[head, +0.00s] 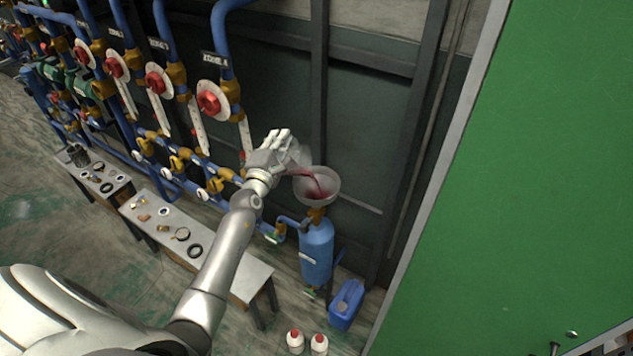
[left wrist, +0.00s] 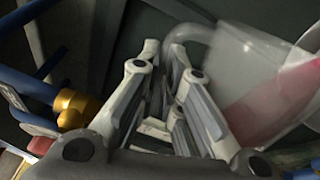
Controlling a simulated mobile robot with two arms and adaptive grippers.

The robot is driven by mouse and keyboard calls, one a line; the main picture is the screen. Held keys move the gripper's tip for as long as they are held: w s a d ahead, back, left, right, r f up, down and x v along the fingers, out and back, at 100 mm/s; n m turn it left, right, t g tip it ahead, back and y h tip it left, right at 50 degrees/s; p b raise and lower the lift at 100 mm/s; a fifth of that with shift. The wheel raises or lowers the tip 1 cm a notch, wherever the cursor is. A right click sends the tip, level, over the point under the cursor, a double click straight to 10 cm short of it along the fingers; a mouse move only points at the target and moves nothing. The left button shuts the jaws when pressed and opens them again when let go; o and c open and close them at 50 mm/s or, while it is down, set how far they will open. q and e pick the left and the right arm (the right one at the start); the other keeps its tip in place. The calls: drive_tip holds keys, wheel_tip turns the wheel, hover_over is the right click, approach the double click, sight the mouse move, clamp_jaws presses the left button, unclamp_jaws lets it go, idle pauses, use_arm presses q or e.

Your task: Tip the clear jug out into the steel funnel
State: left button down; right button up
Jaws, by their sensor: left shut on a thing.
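The clear jug (head: 299,158) is tilted over the steel funnel (head: 318,187), and red liquid runs from it into the funnel. My left gripper (head: 283,145) is shut on the jug, at the funnel's upper left. In the left wrist view my left gripper (left wrist: 168,75) has its fingers close together at the jug's handle, and the jug (left wrist: 255,75) shows red liquid inside. The funnel sits on top of a blue cylinder (head: 316,250) with a brass fitting. My right gripper is not in view.
A blue jerrycan (head: 346,304) and two white bottles with red caps (head: 295,341) stand on the floor. A bench (head: 255,274) with small parts stands left of the cylinder. Blue pipes with red valve wheels (head: 212,100) line the wall. A green panel (head: 540,170) fills the right.

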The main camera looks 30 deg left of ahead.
sight(290, 138)
use_arm(q)
drive_tip(key=shift+w+d+m, duration=0.1)
drive_tip(key=shift+d+m, duration=0.3)
drive_tip(key=shift+d, duration=0.1)
drive_tip(key=shift+d+r+p, duration=0.1)
drive_tip(key=shift+r+p, duration=0.1)
drive_tip(key=shift+p, duration=0.15)
drive_tip(key=shift+m, duration=0.3)
drive_tip(key=shift+d+r+m+p, duration=0.35)
drive_tip(key=shift+d+m+p, duration=0.1)
drive_tip(key=shift+p, duration=0.3)
drive_tip(key=shift+w+d+r+m+p, duration=0.15)
drive_tip(key=shift+d+r+m+p, duration=0.05)
drive_tip(key=shift+d+m+p, duration=0.3)
